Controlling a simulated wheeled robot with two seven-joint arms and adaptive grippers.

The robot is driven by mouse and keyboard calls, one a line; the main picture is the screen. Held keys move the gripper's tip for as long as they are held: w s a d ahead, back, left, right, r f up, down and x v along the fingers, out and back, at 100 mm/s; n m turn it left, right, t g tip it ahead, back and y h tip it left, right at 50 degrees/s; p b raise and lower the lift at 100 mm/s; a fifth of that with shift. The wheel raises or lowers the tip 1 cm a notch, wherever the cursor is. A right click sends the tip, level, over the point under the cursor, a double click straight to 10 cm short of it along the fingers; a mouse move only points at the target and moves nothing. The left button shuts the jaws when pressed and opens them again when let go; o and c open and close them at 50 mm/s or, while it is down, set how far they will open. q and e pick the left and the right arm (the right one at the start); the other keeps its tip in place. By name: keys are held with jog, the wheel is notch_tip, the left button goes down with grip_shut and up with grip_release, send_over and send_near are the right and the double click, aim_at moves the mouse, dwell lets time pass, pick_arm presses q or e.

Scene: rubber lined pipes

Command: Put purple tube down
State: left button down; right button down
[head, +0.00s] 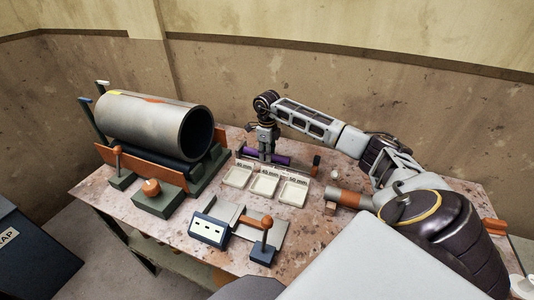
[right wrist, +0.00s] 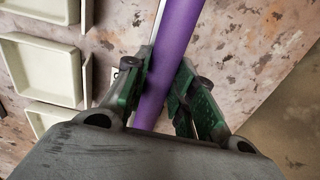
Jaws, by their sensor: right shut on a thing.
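A purple tube (head: 281,159) lies low over the far side of the table, behind the small labelled trays. My right gripper (head: 267,153) reaches down to it from above. In the right wrist view the purple tube (right wrist: 176,45) runs between the two green-padded fingers of the right gripper (right wrist: 160,85), which are shut on it. Whether the tube touches the table cannot be told. My left gripper is not in view.
White trays (head: 265,184) with size labels sit in front of the tube. A large grey pipe (head: 150,124) rests on a cradle at the left. A blue box (head: 209,230) and a lever device (head: 264,238) stand near the front edge. Bare tabletop (head: 165,228) shows at the front left.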

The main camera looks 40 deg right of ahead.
dwell(0.3)
jog(key=c, duration=1.2)
grip_release()
jog(key=shift+r, duration=6.05)
